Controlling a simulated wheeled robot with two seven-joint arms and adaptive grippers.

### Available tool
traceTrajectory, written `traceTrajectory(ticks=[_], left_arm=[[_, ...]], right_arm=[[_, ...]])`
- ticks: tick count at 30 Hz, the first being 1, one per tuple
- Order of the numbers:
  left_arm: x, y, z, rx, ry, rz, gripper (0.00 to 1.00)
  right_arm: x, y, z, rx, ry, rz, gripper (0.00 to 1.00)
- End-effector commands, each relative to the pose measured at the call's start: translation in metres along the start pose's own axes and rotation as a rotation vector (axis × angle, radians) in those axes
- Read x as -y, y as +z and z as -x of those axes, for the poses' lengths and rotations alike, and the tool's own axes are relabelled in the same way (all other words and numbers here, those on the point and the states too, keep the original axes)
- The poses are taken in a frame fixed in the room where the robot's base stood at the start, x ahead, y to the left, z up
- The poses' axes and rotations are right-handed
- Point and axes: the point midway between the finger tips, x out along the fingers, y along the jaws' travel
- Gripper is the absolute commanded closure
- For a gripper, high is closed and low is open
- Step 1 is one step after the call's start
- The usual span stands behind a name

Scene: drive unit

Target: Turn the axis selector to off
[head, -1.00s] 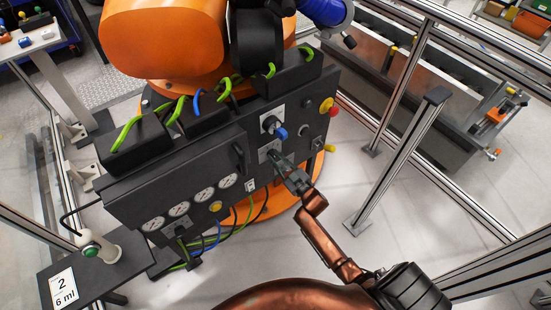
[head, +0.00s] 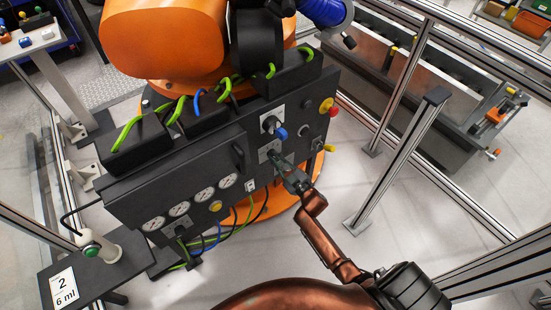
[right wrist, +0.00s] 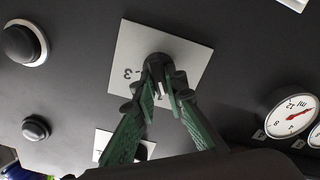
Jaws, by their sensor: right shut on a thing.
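The axis selector is a dark knob (right wrist: 158,66) on a light square plate with printed digits, in the right wrist view. My right gripper (head: 279,163) is at the plate. In the right wrist view its green-padded fingers (right wrist: 162,88) are shut on the knob, one on each side. The fingers cover part of the knob and some markings, so I cannot read its setting. My left gripper is not in view.
Round gauges (head: 153,223) line the cabinet's lower left. A yellow-and-red emergency button (head: 326,105) sits at its right end. Cables hang below the cabinet. A metal post (head: 398,165) stands to the right of my right arm, with clear floor between.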

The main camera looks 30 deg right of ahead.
Motion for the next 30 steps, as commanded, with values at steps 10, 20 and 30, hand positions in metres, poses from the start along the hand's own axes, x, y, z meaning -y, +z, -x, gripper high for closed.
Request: traceTrajectory(ticks=[10,20,30], left_arm=[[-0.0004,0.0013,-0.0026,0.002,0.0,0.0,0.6],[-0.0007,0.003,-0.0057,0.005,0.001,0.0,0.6],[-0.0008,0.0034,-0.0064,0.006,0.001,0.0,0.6]], right_arm=[[0.0024,0.0015,0.0001,0.001,0.0,0.273,1.0],[0.0037,0.0014,0.0001,0.001,-0.001,0.439,1.0],[0.0037,0.0012,0.0001,0.001,-0.001,0.486,1.0]])
